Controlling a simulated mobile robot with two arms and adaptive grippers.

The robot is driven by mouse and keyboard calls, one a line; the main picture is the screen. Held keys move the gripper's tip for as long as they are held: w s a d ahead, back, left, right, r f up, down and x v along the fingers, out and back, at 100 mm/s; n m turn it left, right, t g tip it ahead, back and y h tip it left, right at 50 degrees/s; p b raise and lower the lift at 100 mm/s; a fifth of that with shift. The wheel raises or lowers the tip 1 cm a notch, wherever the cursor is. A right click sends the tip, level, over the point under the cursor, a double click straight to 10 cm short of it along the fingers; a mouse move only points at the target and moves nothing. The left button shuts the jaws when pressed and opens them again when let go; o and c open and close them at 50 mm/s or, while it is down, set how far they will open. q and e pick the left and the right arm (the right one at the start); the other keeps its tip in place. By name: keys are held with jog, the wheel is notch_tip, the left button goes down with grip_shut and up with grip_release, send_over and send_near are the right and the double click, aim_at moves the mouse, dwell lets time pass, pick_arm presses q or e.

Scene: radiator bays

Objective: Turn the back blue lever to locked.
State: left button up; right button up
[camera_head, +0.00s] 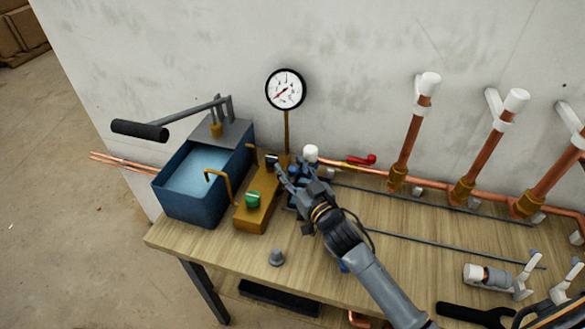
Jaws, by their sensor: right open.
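My right gripper (288,176) reaches in from the lower right over the bench and is open. Its fingers are at a small dark and blue fitting (299,169) beside the brass block, which fits the back blue lever. The gripper covers most of it, so I cannot tell the lever's angle or whether the fingers touch it. Another small blue part (345,266) shows lower down beside my right forearm, mostly hidden. My left gripper does not show.
A blue water tank (190,205) with a pump handle (140,130) stands left of a brass block (256,215) with a green knob (252,199). A gauge (286,89) rises behind. A red-handled valve (362,160) and copper pipes (412,140) lie right.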

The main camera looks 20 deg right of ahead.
grip_shut()
jog(key=shift+s+d+r+n+y+p, duration=0.15)
jog(key=shift+n+y+p, duration=0.35)
jog(key=shift+y+p, duration=0.25)
jog(key=shift+s+n+g+y, duration=0.2)
jog(key=shift+n+g+y, duration=0.1)
jog(key=shift+y, duration=0.15)
jog(key=shift+f, duration=0.2)
grip_release()
